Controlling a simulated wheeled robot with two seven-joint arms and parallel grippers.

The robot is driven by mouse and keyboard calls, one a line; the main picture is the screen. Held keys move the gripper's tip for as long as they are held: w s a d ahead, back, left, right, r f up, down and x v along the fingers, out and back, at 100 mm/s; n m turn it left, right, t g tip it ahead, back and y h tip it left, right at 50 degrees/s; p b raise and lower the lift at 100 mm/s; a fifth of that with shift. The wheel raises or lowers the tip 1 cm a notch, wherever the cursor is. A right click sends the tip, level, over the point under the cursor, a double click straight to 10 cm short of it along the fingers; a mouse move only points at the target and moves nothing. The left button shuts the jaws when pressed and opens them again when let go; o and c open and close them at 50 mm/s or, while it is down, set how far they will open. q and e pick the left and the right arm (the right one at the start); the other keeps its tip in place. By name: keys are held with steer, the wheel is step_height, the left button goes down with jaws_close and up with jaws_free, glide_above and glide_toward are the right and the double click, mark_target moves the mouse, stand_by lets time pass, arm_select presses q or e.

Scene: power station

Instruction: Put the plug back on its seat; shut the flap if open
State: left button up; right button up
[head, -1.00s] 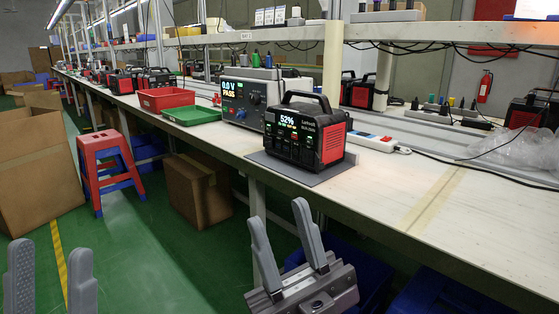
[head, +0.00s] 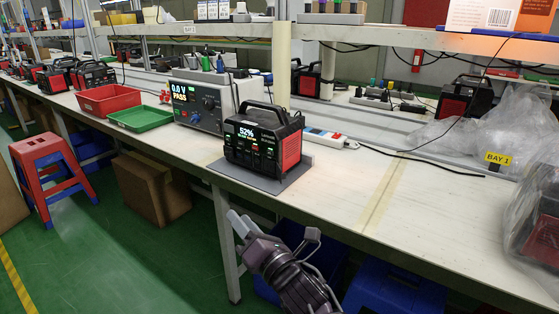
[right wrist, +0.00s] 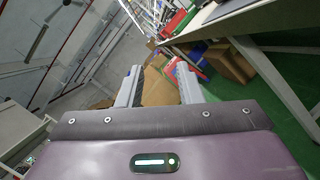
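A black and red power station (head: 262,142) with a lit display reading 52% stands upright on a grey mat (head: 258,184) near the bench's front edge. I cannot make out the plug, its seat or the flap at this size. A white power strip (head: 326,138) with a red part lies behind the station, with a cable at its right end. My right gripper (head: 274,228) is in front of the bench edge, below and apart from the station. Its fingers are spread and empty in the right wrist view (right wrist: 158,80). My left gripper is out of view.
The bench (head: 345,190) is clear right of the mat. A tester (head: 203,104) reading PASS and green (head: 141,118) and red (head: 108,98) trays stand to the left. A plastic-wrapped unit (head: 535,225) is at the right. Blue bins (head: 385,290) are below.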

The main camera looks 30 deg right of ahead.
steer(key=w+d+n+h+p, duration=0.1)
steer(key=d+n+h, duration=0.15)
steer(key=d, duration=0.25)
steer(key=n+g+h+p, duration=0.2)
steer(key=g+h, duration=0.1)
steer(key=h, duration=0.2)
glide_toward(284, 176)
steer(key=x, duration=0.7)
steer(key=shift+w+d, duration=0.15)
steer(key=shift+w, duration=0.25)
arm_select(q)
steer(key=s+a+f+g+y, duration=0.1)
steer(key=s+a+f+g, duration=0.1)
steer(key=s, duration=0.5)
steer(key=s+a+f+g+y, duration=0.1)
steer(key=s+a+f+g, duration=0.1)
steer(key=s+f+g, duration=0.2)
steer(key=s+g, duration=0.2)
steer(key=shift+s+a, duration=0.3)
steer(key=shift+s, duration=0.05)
arm_select(e)
steer(key=shift+w+d, duration=0.1)
steer(key=shift+w, duration=0.3)
steer(key=shift+c, duration=0.4)
jaws_close()
